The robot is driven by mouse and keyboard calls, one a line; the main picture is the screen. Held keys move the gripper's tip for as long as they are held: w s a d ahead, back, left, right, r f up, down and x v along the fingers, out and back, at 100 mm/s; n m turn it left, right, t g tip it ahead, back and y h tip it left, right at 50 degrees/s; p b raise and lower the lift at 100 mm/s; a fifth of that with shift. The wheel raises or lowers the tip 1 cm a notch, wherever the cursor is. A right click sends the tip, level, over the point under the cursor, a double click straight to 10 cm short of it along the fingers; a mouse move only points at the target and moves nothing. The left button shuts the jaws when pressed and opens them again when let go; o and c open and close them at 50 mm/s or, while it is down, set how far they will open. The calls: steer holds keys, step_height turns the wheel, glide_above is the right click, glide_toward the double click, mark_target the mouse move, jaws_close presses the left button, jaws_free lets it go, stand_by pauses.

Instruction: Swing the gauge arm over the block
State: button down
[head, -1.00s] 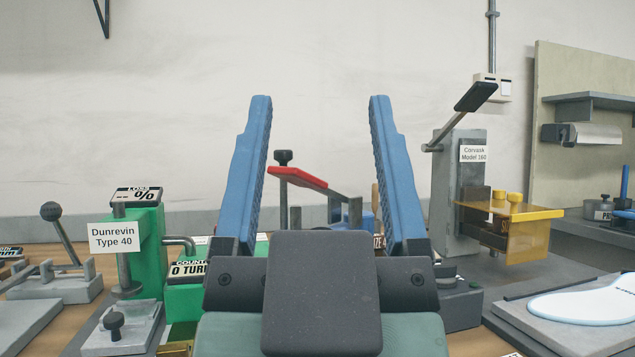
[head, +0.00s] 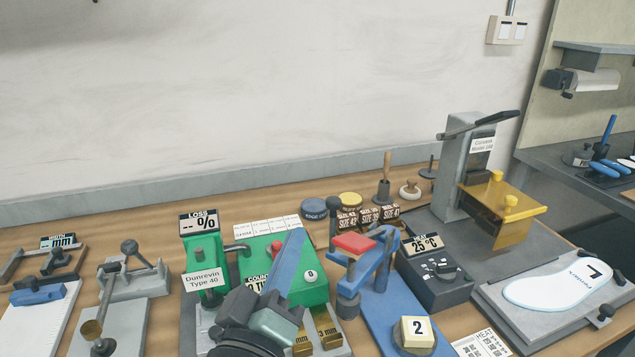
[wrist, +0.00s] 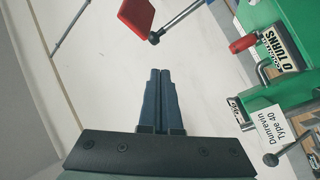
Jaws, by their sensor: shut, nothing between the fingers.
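My gripper (head: 296,238) has its blue fingers shut and empty, in front of the green Dunrevin tester. In the wrist view its fingertips (wrist: 160,72) meet, with nothing between them. A blue arm-like frame (head: 378,262) with a red pad (head: 353,243) on top stands right of my gripper, over a blue base (head: 390,318). A cream block marked 2 (head: 415,332) lies at the front of that base. No label names the gauge arm, so I cannot tell for certain which part it is. A red pad (wrist: 135,15) also shows upper left in the wrist view.
The green Dunrevin tester (head: 203,262) stands behind and left of my gripper. Brass mm blocks (head: 328,332) lie close by on the right. A grey heater box (head: 436,275), a grey press (head: 460,170) and a white insole (head: 555,285) are farther right. Lever fixtures (head: 135,280) are left.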

steer(key=s+a+n+g+p, duration=0.25)
steer(key=s+n+p, duration=0.35)
steer(key=p, duration=0.6)
steer(key=w+d+f+n+p, duration=0.1)
steer(key=w+d+n+p, duration=0.15)
steer(key=w, duration=0.75)
steer(key=shift+m+t+h, duration=0.35)
steer(key=shift+h, duration=0.05)
steer(key=s+d, duration=0.1)
steer(key=s+d+p, duration=0.1)
steer(key=d, duration=0.1)
steer(key=shift+s+d+f, duration=0.15)
steer(key=shift+s, duration=0.1)
